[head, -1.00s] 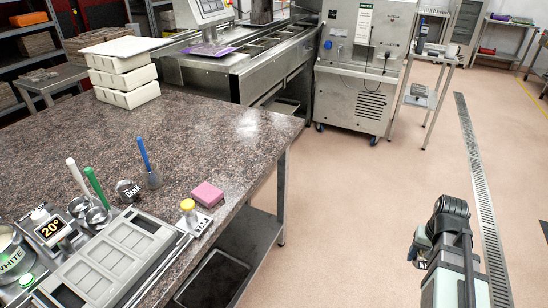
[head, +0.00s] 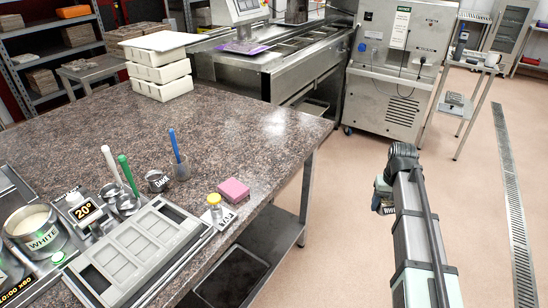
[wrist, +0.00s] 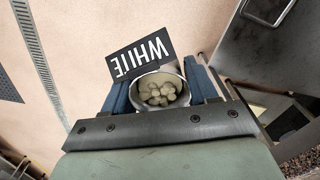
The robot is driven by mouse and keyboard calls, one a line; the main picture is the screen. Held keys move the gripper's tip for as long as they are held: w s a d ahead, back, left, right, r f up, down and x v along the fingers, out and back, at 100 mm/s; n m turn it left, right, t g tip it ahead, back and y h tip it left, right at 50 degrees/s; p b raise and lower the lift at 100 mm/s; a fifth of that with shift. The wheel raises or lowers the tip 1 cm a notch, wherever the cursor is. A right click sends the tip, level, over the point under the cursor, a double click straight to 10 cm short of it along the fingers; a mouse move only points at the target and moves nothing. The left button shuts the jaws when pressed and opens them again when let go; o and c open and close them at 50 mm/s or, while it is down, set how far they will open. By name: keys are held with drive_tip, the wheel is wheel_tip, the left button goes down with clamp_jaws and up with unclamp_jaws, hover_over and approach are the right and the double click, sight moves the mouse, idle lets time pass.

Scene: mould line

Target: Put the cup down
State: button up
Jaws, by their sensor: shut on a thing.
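The cup (wrist: 170,78) is a small round metal cup holding several pale cream pieces. A dark tag lettered WHITE (wrist: 140,53) stands at its rim, upside down in the wrist view. My gripper (wrist: 160,90) is shut on the cup, with one blue finger on each side. The floor shows behind them. In the head view my gripper (head: 383,196) is out over the floor, right of the stone worktop (head: 240,140). It is partly hidden by my arm there, and the cup cannot be made out.
White stacked moulds (head: 160,72) stand behind. The worktop's middle is clear.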

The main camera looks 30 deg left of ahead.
drive_tip(key=a+r+n, duration=0.1)
drive_tip(key=a+r, duration=0.2)
drive_tip(key=a, duration=0.8)
drive_tip(key=a+r+n, duration=0.2)
drive_tip(key=a+r, duration=0.1)
drive_tip(key=a, duration=0.8)
drive_tip(key=a+r+n, duration=0.2)
drive_tip(key=a+r, duration=0.1)
drive_tip(key=a, duration=0.9)
drive_tip(key=shift+w+r, duration=0.15)
drive_tip(key=shift+r, duration=0.25)
drive_tip(key=shift+n, duration=0.9)
drive_tip(key=s+a+r, duration=0.1)
drive_tip(key=a, duration=0.3)
drive_tip(key=s+a+r, duration=0.1)
drive_tip(key=s+a, duration=0.1)
drive_tip(key=a, duration=0.2)
drive_tip(key=s+a+r, duration=0.1)
drive_tip(key=a+r, duration=0.1)
drive_tip(key=a, duration=0.2)
drive_tip(key=shift+s+a, duration=0.25)
drive_tip(key=s+a+r+n, duration=0.2)
drive_tip(key=s+a+r, duration=0.3)
drive_tip(key=s+a, duration=0.75)
wheel_tip(320, 180, up, 6)
drive_tip(key=r+n, duration=0.1)
drive_tip(key=n, duration=0.1)
hover_over(142, 178)
wheel_tip(142, 178, down, 18)
drive_tip(key=shift+s+f, duration=0.1)
